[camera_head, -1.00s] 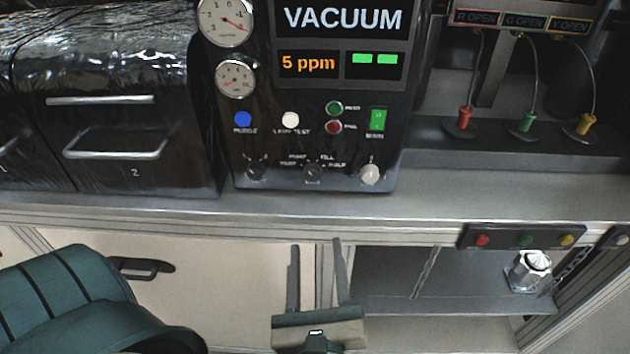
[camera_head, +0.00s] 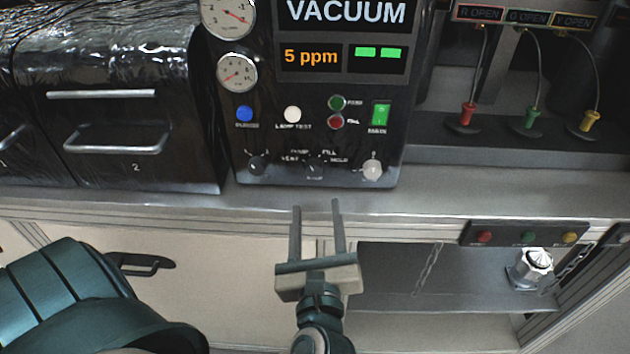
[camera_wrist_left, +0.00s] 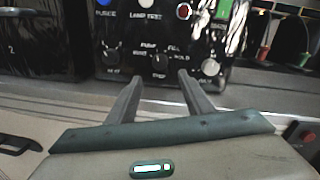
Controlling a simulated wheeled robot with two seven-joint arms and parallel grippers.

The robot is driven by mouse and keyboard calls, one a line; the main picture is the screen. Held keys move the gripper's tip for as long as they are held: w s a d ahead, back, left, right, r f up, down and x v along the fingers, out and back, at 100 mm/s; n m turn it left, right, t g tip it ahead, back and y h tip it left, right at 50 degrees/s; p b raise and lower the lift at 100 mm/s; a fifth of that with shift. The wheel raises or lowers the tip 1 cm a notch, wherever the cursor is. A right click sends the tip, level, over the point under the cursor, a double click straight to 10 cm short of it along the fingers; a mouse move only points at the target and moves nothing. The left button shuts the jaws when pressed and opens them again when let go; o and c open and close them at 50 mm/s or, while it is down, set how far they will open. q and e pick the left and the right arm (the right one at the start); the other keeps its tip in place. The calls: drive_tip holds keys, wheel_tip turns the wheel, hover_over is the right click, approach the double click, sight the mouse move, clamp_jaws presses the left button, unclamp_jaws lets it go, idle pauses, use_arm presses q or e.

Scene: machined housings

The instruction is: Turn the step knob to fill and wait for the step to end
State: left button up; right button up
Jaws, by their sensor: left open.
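The step knob (camera_head: 314,170) is a dark knob low in the middle of the black control panel (camera_head: 262,135), with labels including vent, fill and hold around it. It also shows in the left wrist view (camera_wrist_left: 160,62), ahead of the fingers. The panel display (camera_head: 346,12) reads VACUUM, and below it 5 ppm (camera_head: 310,57) beside two green bars. My left gripper (camera_head: 317,206) is open and empty, below and in front of the knob, apart from it, with its fingers pointing at the panel. My right gripper is not in view.
A dark knob (camera_head: 257,165) and a pale knob (camera_head: 372,169) flank the step knob. Drawer 2 (camera_head: 140,110) is at left. Red, green and yellow plugs (camera_head: 529,118) stand at right. The bench edge (camera_head: 440,208) runs below the panel. A shiny fitting (camera_head: 530,268) sits on a lower shelf.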

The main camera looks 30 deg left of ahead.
sight(315, 173)
use_arm(q)
drive_tip(key=p+x, duration=0.1)
drive_tip(key=x, duration=0.7)
drive_tip(key=shift+w+a+r, duration=0.1)
drive_tip(key=shift+w+r, duration=0.05)
drive_tip(key=shift+w+a+p, duration=0.35)
drive_tip(key=shift+w, duration=0.2)
drive_tip(key=c, duration=1)
